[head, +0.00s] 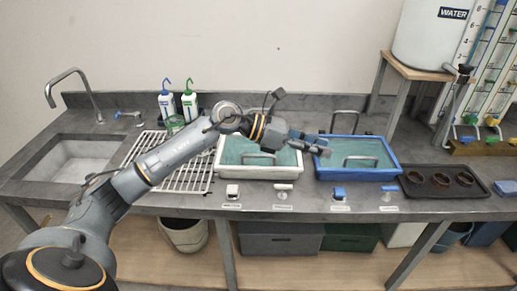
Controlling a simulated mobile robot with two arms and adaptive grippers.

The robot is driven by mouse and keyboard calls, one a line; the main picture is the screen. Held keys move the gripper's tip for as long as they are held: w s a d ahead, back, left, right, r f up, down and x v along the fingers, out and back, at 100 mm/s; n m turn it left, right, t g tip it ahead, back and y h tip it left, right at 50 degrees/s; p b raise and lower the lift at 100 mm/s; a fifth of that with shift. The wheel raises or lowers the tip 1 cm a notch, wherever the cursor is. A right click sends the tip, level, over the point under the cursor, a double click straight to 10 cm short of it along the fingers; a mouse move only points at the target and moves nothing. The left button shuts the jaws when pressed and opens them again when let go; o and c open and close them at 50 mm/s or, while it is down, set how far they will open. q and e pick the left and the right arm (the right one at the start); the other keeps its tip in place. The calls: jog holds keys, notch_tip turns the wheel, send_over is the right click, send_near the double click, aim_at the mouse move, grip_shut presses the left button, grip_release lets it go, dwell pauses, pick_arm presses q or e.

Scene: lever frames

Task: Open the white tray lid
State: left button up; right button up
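The white tray (262,173) sits on the grey bench near the middle, with a teal top inside its white rim. A metal bar handle (259,155) shows at its front part. My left arm crosses over the tray from the left and hides part of its back and right side. My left gripper (320,146) is above the gap between the white tray and the blue tray, right of the handle and apart from it. I see nothing held, but its finger opening is not clear. My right gripper is out of view.
The blue tray (358,174) with a similar handle (361,160) stands right of the white tray. A dark tray with brown rings (441,182) is farther right. A white rack (192,178), bottles (189,105) and a sink (72,162) are left. Small valves line the bench front.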

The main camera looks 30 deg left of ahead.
pick_arm(q)
jog(key=a+m+g+y, duration=0.2)
jog(key=a+y, duration=0.3)
jog(key=a, duration=0.7)
jog(key=y, duration=0.5)
send_near(255, 156)
jog(key=shift+m+g, duration=0.3)
jog(key=shift+g, duration=0.1)
jog(key=p+x, duration=0.1)
jog(key=x, duration=0.1)
jog(key=w+p+x, duration=0.1)
jog(key=x, duration=0.1)
jog(key=p+x, duration=0.1)
jog(key=x, duration=0.2)
jog(key=shift+w+d+r, duration=0.2)
jog(key=shift+d+r, duration=0.05)
jog(key=shift+r, duration=0.1)
jog(key=shift+w+f, duration=0.15)
jog(key=shift+f, duration=0.3)
grip_shut()
